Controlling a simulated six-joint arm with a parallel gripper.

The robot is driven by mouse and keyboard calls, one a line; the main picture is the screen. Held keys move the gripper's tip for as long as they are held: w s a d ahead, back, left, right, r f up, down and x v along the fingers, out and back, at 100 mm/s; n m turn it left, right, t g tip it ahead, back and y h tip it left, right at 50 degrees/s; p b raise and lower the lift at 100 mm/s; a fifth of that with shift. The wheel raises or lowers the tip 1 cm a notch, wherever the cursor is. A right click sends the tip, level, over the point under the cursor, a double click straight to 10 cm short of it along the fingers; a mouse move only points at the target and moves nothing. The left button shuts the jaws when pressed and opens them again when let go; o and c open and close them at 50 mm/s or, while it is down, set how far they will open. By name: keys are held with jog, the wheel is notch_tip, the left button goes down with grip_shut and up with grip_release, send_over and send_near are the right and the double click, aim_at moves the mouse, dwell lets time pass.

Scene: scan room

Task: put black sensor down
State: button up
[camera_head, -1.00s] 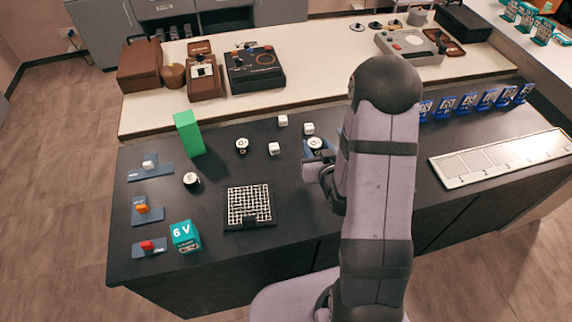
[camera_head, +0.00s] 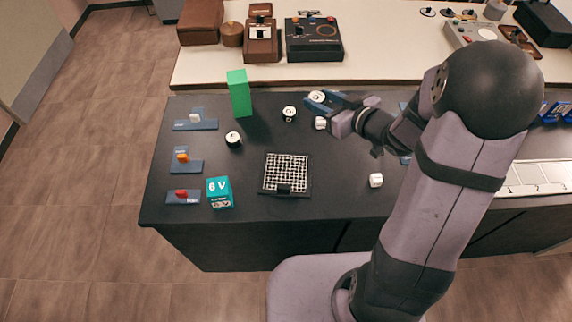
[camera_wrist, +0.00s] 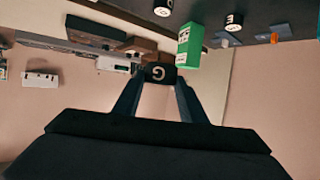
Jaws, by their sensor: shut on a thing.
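My gripper (camera_head: 322,100) is shut on a black sensor (camera_head: 316,97), a short round piece with a white top. It is held above the dark bench's far side, toward the middle. In the wrist view the held sensor (camera_wrist: 160,73) sits between the fingertips and shows a letter like G. Two similar black sensors stand on the dark bench (camera_head: 330,205): one (camera_head: 289,113) just left of the gripper and one (camera_head: 233,139) further left. The left one shows an E in the wrist view (camera_wrist: 233,22).
A tall green block (camera_head: 239,93) stands left of the gripper. A pale counter (camera_head: 380,62) lies behind.

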jog(key=s+a+n+g+y, duration=0.4)
jog(key=s+a+n, duration=0.1)
jog(key=a, duration=0.2)
jog(key=n+g+y, duration=0.2)
jog(key=n+g, duration=0.3)
send_over(285, 186)
notch_tip(285, 186, down, 3)
jog(key=shift+m, duration=0.3)
jog(key=shift+f, duration=5.25)
jog(key=shift+f, duration=0.15)
jog(key=o, duration=1.1)
